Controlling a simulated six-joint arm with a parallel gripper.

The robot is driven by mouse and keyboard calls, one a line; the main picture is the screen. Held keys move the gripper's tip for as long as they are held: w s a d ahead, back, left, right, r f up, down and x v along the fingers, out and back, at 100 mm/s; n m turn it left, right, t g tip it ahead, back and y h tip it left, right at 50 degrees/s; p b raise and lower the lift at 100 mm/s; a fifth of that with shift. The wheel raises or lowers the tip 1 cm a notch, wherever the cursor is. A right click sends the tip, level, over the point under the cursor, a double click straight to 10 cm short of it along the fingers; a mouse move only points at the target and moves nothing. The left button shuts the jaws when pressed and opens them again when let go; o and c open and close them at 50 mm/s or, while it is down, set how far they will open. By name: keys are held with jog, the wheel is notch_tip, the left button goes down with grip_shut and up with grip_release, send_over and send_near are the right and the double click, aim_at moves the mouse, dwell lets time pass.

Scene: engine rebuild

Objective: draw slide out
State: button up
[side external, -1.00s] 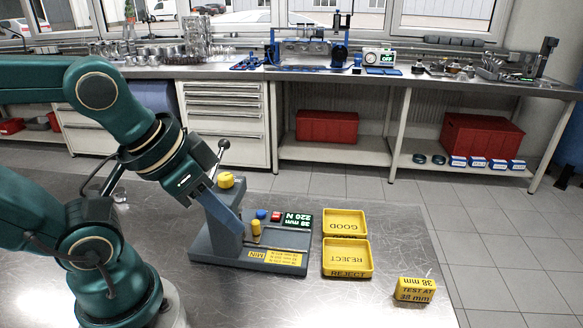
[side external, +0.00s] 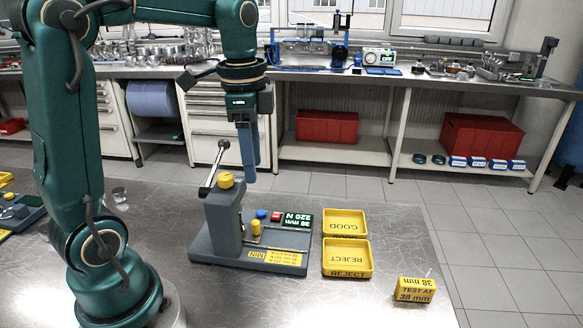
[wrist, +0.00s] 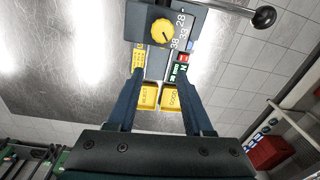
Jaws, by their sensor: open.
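The grey spring tester (side external: 222,228) stands on the metal table, with a yellow knob (side external: 225,181) on top and a long black-handled lever (side external: 212,170) tilted upward. A thin pale bar (side external: 280,247) runs low along its base, beside a small yellow peg (side external: 256,227). I cannot tell which part is the slide. My gripper (side external: 250,168) points down, open and empty, above and behind the tester, touching nothing. In the wrist view, my gripper (wrist: 159,73) has its fingers spread, with the knob (wrist: 162,33) and scale numbers just beyond the tips.
The yellow GOOD tray (side external: 345,222) and REJECT tray (side external: 347,258) sit right of the tester. A yellow "TEST AT 38 mm" block (side external: 415,290) lies farther right. A green display (side external: 298,219) reads 38 mm, 220 N.

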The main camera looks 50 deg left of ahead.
aim_at(256, 221)
jog(key=shift+n+g, duration=0.3)
jog(key=f, duration=0.4)
jog(key=a+f, duration=0.1)
jog(key=f, duration=0.8)
jog(key=shift+w+a+f, duration=0.15)
jog(key=shift+f, duration=0.1)
grip_shut()
dwell(0.8)
